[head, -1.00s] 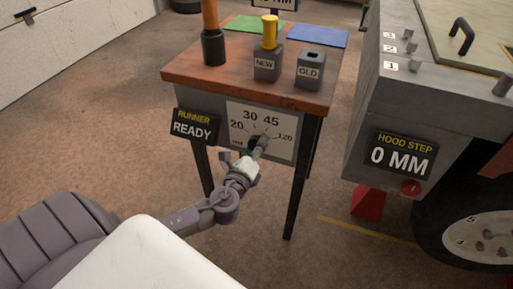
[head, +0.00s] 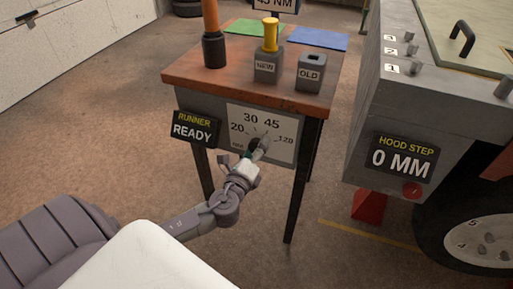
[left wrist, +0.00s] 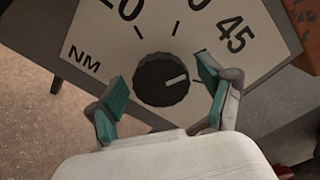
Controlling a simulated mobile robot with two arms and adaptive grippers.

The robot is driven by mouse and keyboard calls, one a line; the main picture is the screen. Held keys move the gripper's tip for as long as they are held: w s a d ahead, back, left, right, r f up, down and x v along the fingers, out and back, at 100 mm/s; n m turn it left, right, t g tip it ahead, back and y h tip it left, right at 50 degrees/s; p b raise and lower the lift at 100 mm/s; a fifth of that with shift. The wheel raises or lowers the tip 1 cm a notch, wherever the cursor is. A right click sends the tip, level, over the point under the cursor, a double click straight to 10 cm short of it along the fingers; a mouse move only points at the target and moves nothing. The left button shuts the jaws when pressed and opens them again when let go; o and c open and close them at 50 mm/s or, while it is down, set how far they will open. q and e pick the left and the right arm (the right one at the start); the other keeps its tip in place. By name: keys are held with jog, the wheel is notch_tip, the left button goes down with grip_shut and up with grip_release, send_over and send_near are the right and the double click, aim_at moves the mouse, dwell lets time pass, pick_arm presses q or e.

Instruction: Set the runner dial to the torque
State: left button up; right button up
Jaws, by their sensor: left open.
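The runner dial (left wrist: 160,84) is a black round knob with a pale pointer line, on a white scale plate (head: 235,112) marked 20, 30, 45 and 120. In the left wrist view the pointer aims right and slightly up, below the 45 numeral; its exact mark is partly hidden by a finger. My left gripper (left wrist: 162,78) is open, its teal-padded fingers on either side of the knob with gaps visible. In the head view the left gripper (head: 257,150) covers part of the dial. A sign (head: 272,5) at the top edge appears to read 45 NM, partly cut off. My right gripper is not in view.
The runner display (head: 194,126) reads READY. On the wooden bench top (head: 225,78) stand an orange-handled tool (head: 212,35), a NEW holder (head: 266,68) with a yellow piece, and an OLD holder (head: 310,74). The vehicle frame with a HOOD STEP display (head: 403,158) is at right.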

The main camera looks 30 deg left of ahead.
pick_arm(q)
jog(key=v, duration=1.2)
jog(key=shift+f, duration=0.1)
